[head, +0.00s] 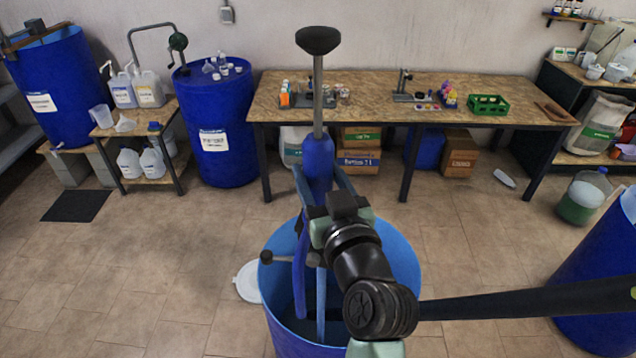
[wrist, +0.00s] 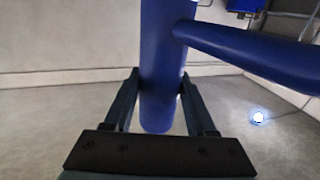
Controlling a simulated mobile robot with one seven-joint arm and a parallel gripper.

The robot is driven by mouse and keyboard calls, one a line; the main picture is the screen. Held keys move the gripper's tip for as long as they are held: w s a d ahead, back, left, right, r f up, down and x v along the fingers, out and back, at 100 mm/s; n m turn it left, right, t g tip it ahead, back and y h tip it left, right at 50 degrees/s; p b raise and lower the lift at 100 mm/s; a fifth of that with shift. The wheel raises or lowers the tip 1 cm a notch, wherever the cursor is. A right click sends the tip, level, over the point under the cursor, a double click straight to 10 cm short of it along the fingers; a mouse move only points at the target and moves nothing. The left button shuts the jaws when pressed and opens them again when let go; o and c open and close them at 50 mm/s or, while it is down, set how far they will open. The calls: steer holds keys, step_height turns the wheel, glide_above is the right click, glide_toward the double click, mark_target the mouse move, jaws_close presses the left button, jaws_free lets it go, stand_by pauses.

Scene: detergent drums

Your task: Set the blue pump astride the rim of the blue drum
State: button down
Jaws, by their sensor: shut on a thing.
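The blue pump (head: 318,158) stands upright, with a grey rod and a black handle on top. My gripper (head: 319,180) is shut on its blue body. In the wrist view, the fingers of my gripper (wrist: 159,88) lie on either side of the pump body (wrist: 163,45), and a blue side tube runs off to the right. The open blue drum (head: 403,255) stands below. The pump's hose and lower tube hang in front of or within the drum's opening. My wrist hides part of the drum, and I cannot tell whether the pump touches the rim.
A workbench (head: 375,92) with small items stands along the back wall. A closed blue drum (head: 222,125) stands at its left. Another blue drum (head: 600,270) is at the right edge. A white disc (head: 247,283) lies beside the open drum. The floor at left is mostly clear.

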mark_target(319, 28)
step_height(319, 28, up, 22)
steer(key=shift+f, duration=0.15)
stand_by(0.8)
steer(key=shift+f, duration=0.1)
